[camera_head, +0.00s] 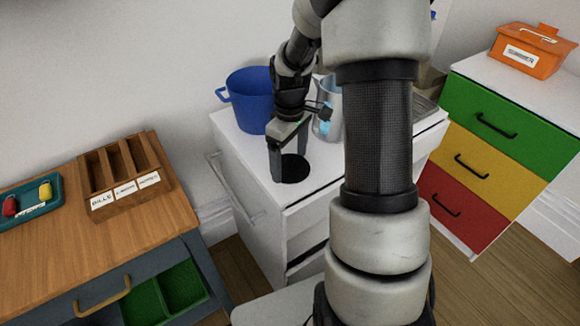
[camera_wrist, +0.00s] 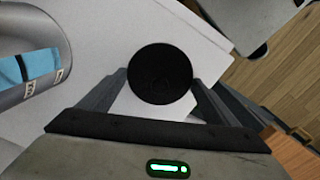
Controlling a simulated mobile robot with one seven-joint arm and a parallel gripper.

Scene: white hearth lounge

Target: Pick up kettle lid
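The kettle lid (camera_head: 293,169) is a flat black disc lying on the white cabinet top (camera_head: 322,176). In the wrist view the lid (camera_wrist: 160,74) appears round and dark, between my two fingers. My gripper (camera_head: 290,160) points down over it, and its fingers stand apart on either side of the lid. The gripper (camera_wrist: 159,84) looks open; I cannot tell whether either finger touches the lid. A silver metal vessel with a blue label (camera_head: 327,112), perhaps the kettle, stands behind my gripper, partly hidden by my arm. It also shows in the wrist view (camera_wrist: 30,65).
A blue pot (camera_head: 248,100) stands at the back left of the cabinet top. A wooden desk with an organiser (camera_head: 128,180) and a teal tray (camera_head: 32,198) is at left. Coloured drawers (camera_head: 500,125) with an orange box (camera_head: 530,52) are at right.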

